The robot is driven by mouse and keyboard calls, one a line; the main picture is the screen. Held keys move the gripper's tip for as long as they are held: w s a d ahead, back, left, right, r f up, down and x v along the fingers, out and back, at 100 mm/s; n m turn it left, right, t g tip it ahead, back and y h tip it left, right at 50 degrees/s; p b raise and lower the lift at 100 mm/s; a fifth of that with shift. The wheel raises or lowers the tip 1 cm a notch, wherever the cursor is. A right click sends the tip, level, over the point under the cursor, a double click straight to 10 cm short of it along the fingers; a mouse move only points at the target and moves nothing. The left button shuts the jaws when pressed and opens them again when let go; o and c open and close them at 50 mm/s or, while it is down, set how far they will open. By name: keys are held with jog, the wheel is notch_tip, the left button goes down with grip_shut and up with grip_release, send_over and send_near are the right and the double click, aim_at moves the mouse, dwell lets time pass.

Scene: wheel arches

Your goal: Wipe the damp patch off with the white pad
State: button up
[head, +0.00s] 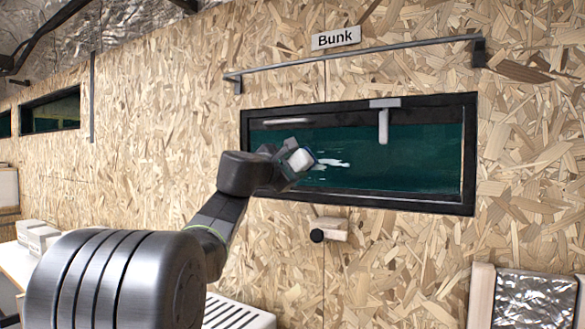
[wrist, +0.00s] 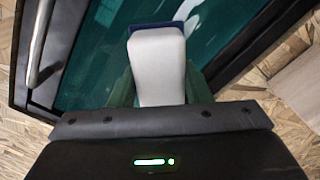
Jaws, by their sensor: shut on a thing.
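The white pad (head: 301,159) is held by my gripper (head: 293,161) in front of the left part of the dark green window pane (head: 425,165). In the wrist view the pad (wrist: 158,62) stands out between the two fingers of my gripper (wrist: 160,88), with a blue edge at its far end. Pale streaks, apparently the damp patch (head: 332,163), show on the pane just right of the pad. The pad hides some of the pane behind it. I cannot tell whether the pad touches the pane.
A black frame (head: 468,150) surrounds the pane. A pale T-shaped fitting (head: 383,125) hangs from its top edge. A metal rail (head: 400,48) and a "Bunk" sign (head: 336,38) are above. A wooden block with a black knob (head: 317,236) sits below the window.

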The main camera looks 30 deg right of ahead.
aim_at(313, 166)
jog(key=shift+w+d, duration=0.3)
jog(key=shift+d, duration=0.2)
jog(key=shift+s+d, duration=0.3)
jog(key=shift+s, duration=0.35)
jog(key=shift+s+d, duration=0.25)
jog(key=shift+s, duration=0.35)
jog(key=shift+s+d, duration=0.3)
jog(key=shift+s, duration=0.35)
jog(key=shift+s+d, duration=0.5)
jog(key=shift+s, duration=0.35)
jog(key=shift+s+d, duration=0.45)
jog(key=shift+s, duration=0.45)
jog(key=shift+s+d, duration=0.5)
jog(key=shift+s, duration=0.35)
jog(key=shift+s+d, duration=0.65)
jog(key=shift+s, duration=0.1)
jog(key=shift+w+a+f, duration=0.1)
jog(key=shift+w+a, duration=0.15)
jog(key=shift+w, duration=0.5)
jog(key=shift+w+a+b, duration=0.2)
jog(key=shift+w+a, duration=0.6)
jog(key=shift+w, duration=0.75)
jog(key=shift+w+a+b, duration=0.15)
jog(key=shift+w+a, duration=0.7)
jog(key=shift+w, duration=0.7)
jog(key=shift+w+a+b, duration=0.2)
jog(key=shift+w+a, duration=0.6)
jog(key=shift+w, duration=0.75)
